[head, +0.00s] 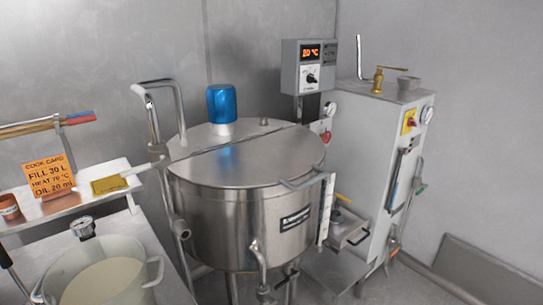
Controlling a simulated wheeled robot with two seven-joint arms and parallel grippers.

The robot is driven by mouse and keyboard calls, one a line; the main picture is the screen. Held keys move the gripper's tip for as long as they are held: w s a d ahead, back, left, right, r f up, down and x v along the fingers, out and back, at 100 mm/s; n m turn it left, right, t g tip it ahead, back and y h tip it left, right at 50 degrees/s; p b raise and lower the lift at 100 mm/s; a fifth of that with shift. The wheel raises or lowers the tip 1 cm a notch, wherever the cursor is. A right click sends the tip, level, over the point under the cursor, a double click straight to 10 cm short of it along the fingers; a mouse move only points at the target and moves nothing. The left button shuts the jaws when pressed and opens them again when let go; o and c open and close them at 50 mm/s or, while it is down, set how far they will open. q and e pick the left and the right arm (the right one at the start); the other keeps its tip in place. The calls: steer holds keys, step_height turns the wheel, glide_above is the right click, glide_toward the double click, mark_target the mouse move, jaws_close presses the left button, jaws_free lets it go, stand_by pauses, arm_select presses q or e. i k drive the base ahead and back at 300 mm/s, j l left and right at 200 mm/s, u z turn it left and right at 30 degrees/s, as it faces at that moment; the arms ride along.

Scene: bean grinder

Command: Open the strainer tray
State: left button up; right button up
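A small metal box-shaped tray (352,238) sits low between the kettle and the grey cabinet, and it looks like the strainer tray. A yellow-handled part stands at its upper left. The kettle and its white side strip hide part of its left side, so I cannot tell how far it is pulled out. The large steel kettle (235,220) stands in the middle with its flat lid down. Neither of my grippers is in view.
A grey cabinet (365,150) with gauges and hanging tools stands right of the kettle. A control box (308,66) is mounted behind it. At the left are a shelf (90,205) with an orange cook card (50,178) and a pale pot (105,285). Floor at far right looks mostly clear.

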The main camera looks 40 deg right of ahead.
mark_target(341, 233)
steer(key=z, duration=1.9)
